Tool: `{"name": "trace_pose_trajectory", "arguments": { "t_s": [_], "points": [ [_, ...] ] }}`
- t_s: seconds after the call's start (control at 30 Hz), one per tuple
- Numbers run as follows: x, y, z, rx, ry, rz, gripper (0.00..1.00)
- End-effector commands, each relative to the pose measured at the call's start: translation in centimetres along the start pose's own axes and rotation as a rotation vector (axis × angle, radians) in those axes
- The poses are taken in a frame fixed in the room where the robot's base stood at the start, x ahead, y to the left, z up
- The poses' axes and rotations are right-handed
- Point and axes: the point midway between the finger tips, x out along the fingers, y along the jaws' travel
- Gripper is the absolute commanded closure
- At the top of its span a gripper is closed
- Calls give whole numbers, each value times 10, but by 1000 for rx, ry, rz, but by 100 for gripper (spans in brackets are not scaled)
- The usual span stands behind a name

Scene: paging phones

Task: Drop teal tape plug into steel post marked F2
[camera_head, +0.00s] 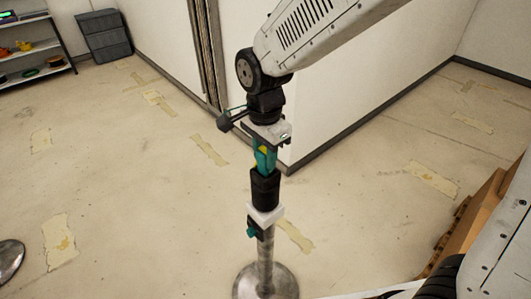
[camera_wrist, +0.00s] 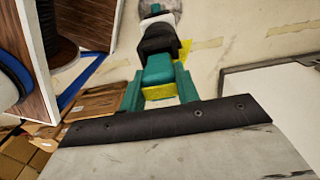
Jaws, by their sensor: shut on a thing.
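My gripper (camera_head: 265,158) has teal fingers with yellow parts and points down. In the wrist view my gripper (camera_wrist: 160,85) is shut on the teal tape plug (camera_wrist: 158,68), whose teal part sits between the fingers. A black section (camera_head: 265,188) lies just below the fingers, in line with a white block (camera_head: 266,215) on the steel post (camera_head: 266,265). The black section appears to touch the white block; I cannot tell how deep the plug sits. A small teal piece (camera_head: 252,232) shows on the post's side. No F2 marking is readable.
A white wall corner (camera_head: 288,150) stands just behind the post. Another round metal base (camera_head: 10,258) is at the left edge. Cardboard boxes (camera_head: 482,215) are at the right. Shelves (camera_head: 35,50) stand at the far left.

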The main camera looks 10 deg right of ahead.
Motion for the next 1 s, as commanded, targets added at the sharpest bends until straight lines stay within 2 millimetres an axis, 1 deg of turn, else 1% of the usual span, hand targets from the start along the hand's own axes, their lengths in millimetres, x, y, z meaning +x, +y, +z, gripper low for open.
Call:
{"name": "trace_pose_trajectory", "arguments": {
  "t_s": [0.27, 1.0],
  "points": [
    [1, 0, 0, 0, 0, 0, 92],
    [16, 0, 0, 0, 0, 1, 92]
  ]
}}
